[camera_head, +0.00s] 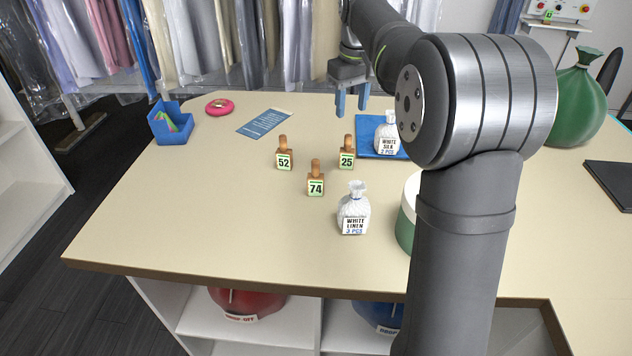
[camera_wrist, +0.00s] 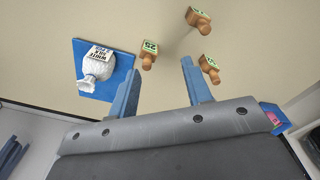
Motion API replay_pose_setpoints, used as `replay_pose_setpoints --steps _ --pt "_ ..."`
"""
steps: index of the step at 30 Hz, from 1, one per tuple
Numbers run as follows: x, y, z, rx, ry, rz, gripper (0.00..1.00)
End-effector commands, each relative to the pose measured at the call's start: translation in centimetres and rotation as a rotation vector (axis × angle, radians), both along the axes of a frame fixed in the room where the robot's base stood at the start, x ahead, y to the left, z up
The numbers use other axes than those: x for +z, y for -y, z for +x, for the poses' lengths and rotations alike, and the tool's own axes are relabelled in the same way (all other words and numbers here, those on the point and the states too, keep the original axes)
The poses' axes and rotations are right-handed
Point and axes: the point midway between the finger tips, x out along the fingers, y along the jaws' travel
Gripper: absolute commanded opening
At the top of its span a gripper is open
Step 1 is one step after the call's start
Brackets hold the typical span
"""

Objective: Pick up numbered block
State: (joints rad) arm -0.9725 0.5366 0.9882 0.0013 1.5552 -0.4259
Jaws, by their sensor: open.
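Three small brown wooden blocks with green number labels stand on the table. Block 52 (camera_head: 284,153) is at the left, block 74 (camera_head: 315,178) is nearest the front, and block 25 (camera_head: 346,152) is at the right. My gripper (camera_head: 351,108) is open and empty, above the table behind block 25. In the wrist view the blue fingers (camera_wrist: 158,92) are spread apart. There block 25 (camera_wrist: 149,55) lies beyond the fingertips, near the left finger. Another block (camera_wrist: 209,68) is near the right finger and a third (camera_wrist: 199,20) is farther off; their numbers are hard to read.
A white silk bag (camera_head: 387,138) sits on a blue tray (camera_head: 366,143), partly behind my arm. A white linen bag (camera_head: 353,210) stands in front. A blue card (camera_head: 263,123), pink ring (camera_head: 219,107) and blue box (camera_head: 171,125) are at the left. The left front table is clear.

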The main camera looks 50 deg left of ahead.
Motion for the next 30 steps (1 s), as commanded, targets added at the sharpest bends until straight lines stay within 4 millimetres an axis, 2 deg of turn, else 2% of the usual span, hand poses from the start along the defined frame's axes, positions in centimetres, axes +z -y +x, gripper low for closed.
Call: replay_pose_setpoints --steps 1,3,6,9,14,24,30 --pt "0.3 -1.4 -2.1 0.055 -0.005 -0.013 0.45" --pt "0.6 -2.5 -4.2 0.116 -0.013 -0.030 0.45" --pt "0.8 -3.5 -6.2 0.172 -0.020 -0.047 0.45" --pt "0.7 -3.8 -7.1 0.196 -0.024 -0.056 0.45" --pt "-1.4 -3.8 -7.2 0.200 -0.026 -0.059 0.45" --pt "-8.7 -3.7 -7.2 0.197 -0.026 -0.058 0.45" --pt "-11.0 -3.8 -7.1 0.197 -0.024 -0.056 0.45"
